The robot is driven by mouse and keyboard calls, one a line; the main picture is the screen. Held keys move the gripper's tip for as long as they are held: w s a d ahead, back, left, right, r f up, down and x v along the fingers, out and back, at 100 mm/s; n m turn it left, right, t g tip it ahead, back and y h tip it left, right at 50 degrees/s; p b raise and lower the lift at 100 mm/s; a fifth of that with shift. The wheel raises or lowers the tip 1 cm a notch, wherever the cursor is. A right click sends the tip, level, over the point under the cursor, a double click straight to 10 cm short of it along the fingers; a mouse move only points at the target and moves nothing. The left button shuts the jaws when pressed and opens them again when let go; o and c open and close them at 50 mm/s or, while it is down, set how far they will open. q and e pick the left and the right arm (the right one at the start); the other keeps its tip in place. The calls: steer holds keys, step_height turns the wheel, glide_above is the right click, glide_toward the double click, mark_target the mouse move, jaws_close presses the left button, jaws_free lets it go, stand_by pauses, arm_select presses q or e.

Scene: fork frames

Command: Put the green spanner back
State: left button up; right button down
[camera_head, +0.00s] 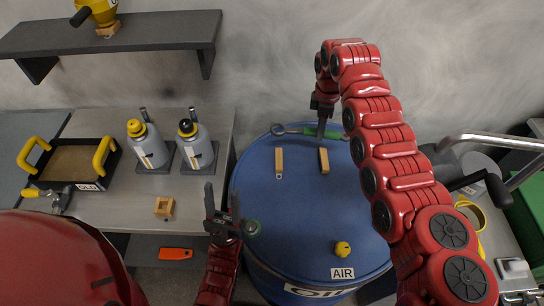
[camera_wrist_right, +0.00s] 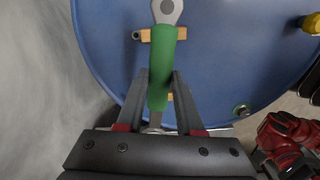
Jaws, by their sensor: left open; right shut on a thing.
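The green spanner (camera_head: 296,130) has a green handle and metal ends. It lies crosswise over the far part of the blue drum's lid (camera_head: 300,210). My right gripper (camera_head: 322,133) is shut on its handle from above. In the right wrist view the green spanner (camera_wrist_right: 162,70) runs lengthwise between the fingers of my right gripper (camera_wrist_right: 160,82), above two wooden blocks. The left wooden block (camera_head: 279,160) and the right wooden block (camera_head: 323,160) sit on the lid, nearer than the spanner. I cannot tell its exact height. My left gripper (camera_head: 222,192) is open and empty by the drum's left edge.
A round green-rimmed cap (camera_head: 252,228) and a yellow fitting (camera_head: 342,248) are on the lid. A grey bench (camera_head: 120,195) at left holds two bottles and a yellow-handled tray (camera_head: 75,163). A shelf (camera_head: 130,32) hangs above. The lid's middle is clear.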

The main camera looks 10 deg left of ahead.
steer(key=shift+s+a+f+n, duration=0.2)
steer(key=shift+s+a+n, duration=0.5)
steer(key=shift+a+n, duration=0.3)
steer(key=shift+f, duration=0.2)
step_height(320, 180, down, 8)
steer(key=p, duration=0.3)
steer(key=shift+a, duration=0.1)
steer(key=shift+f, duration=0.6)
steer(key=c, duration=0.5)
jaws_free()
steer(key=shift+c, duration=0.2)
